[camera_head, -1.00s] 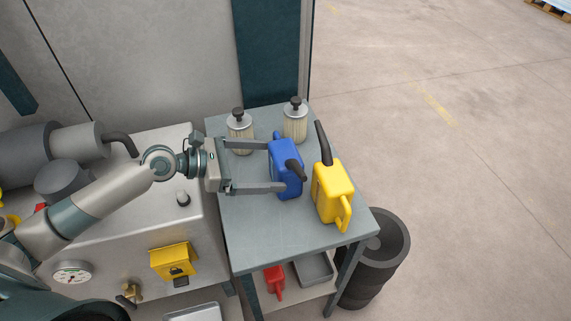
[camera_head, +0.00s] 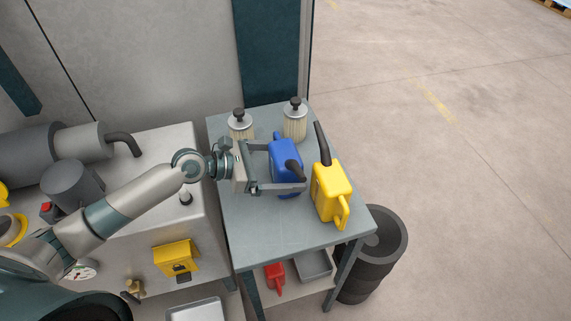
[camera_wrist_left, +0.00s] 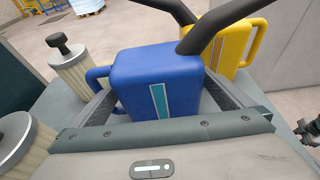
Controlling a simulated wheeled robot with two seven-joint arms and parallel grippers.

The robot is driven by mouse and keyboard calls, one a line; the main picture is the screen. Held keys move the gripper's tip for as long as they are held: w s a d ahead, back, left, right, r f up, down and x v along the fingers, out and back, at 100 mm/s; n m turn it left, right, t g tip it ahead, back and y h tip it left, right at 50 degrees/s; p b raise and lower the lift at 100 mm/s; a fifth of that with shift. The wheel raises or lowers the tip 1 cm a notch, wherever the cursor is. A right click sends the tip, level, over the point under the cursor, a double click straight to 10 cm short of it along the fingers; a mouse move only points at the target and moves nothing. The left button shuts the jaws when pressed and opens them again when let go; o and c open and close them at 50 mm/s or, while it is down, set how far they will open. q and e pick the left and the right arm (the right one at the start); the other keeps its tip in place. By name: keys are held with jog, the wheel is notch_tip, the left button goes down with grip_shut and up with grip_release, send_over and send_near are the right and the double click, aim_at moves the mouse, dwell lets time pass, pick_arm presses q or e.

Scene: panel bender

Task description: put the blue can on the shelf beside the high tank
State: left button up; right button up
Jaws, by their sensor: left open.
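The blue can (camera_head: 285,160) stands upright on the grey shelf top (camera_head: 275,220) beside the machine, its dark spout towards the lower right. My left gripper (camera_head: 289,165) is open, its two fingers reaching along either side of the can. In the left wrist view the blue can (camera_wrist_left: 158,84) fills the space in front of the palm, with the fingers partly hidden beside it. The tank (camera_head: 150,210) with its grey metal top stands left of the shelf; I cannot tell whether it is the high tank.
A yellow can (camera_head: 332,190) stands close right of the blue can. Two filter jars (camera_head: 294,122) (camera_head: 240,126) stand behind it. Below are a red can (camera_head: 274,277) and a grey tray (camera_head: 314,264). The shelf's front top is clear.

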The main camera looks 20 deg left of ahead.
aim_at(285, 152)
pick_arm(q)
jog(key=shift+c, duration=0.6)
jog(key=c, duration=1.4)
jog(key=shift+w, duration=0.1)
jog(key=shift+r, duration=0.1)
notch_tip(285, 152, up, 18)
jog(key=b, duration=0.1)
